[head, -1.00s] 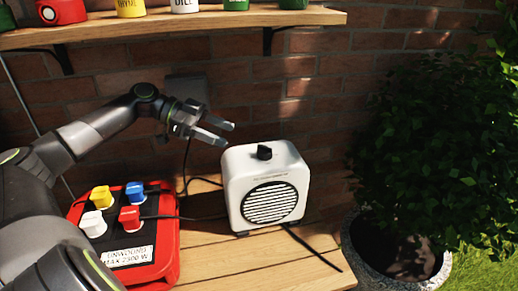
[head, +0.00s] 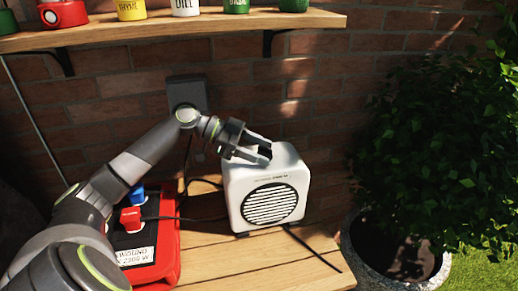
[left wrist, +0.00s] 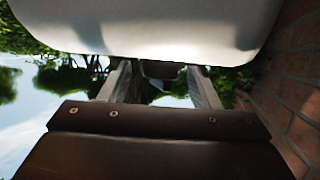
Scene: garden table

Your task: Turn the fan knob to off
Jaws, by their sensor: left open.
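The white fan (head: 235,195) with a round dark grille stands upright on the wooden table. Its black knob is on top and is hidden behind my left gripper in the head view. My left gripper (head: 262,152) is open, its fingers reaching over the fan's top from the left. In the left wrist view the fan (left wrist: 150,30) fills the top, and a dark piece that looks like the knob (left wrist: 160,69) shows between the two fingers (left wrist: 160,84). I cannot tell whether the fingers touch it. My right gripper is not in view.
A red power box (head: 165,240) with a red plug (head: 130,218) and a blue plug (head: 137,194) sits left of the fan, partly behind my arm. A shelf (head: 200,23) with several pots hangs above. A potted bush (head: 435,150) stands right. The table front (head: 240,265) is clear.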

